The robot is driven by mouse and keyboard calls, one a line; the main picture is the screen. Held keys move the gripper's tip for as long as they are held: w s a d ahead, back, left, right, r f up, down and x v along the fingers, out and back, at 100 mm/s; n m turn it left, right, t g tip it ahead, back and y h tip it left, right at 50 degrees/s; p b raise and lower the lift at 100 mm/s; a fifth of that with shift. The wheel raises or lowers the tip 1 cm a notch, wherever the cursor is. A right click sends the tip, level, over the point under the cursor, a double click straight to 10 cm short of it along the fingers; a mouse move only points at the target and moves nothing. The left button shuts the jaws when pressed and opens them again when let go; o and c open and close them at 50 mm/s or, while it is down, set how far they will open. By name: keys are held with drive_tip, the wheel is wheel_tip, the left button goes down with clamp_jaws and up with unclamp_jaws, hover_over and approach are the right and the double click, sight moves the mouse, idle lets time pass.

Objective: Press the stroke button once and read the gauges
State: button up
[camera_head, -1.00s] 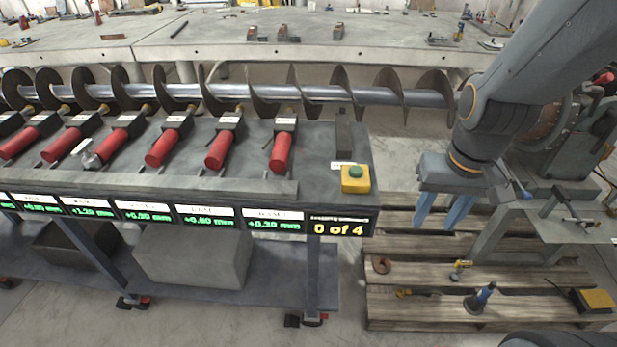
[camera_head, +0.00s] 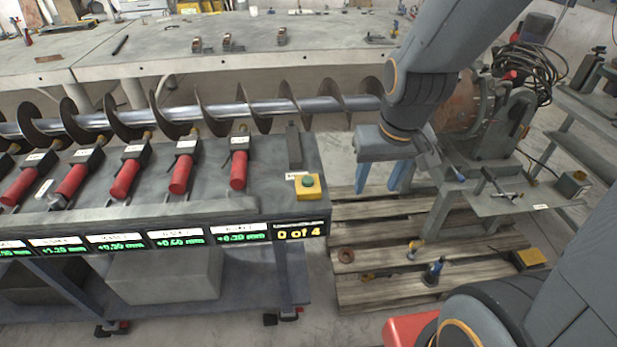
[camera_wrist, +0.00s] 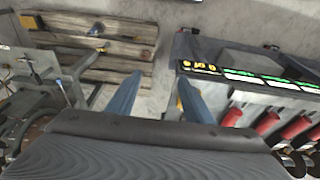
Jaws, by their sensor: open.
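The stroke button is a green cap on a yellow box (camera_head: 308,187) at the right end of the bench top. My gripper (camera_head: 402,178) points down, open and empty, to the right of the button, over the gap beside the bench and above the pallet. Its blue fingers (camera_wrist: 158,97) are spread in the wrist view. The gauges are red-bodied units in a row, such as the rightmost gauge (camera_head: 239,170). The display strip (camera_head: 237,232) on the bench front shows green readings, some too small to read, the rightmost about +0.20 mm. The counter (camera_head: 300,231) reads "0 of 4".
A steel auger (camera_head: 250,112) lies behind the gauges. A dark upright block (camera_head: 293,145) stands behind the button. A wooden pallet (camera_head: 380,292) with loose tools lies below right.

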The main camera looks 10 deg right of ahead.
clamp_jaws()
idle(1.5)
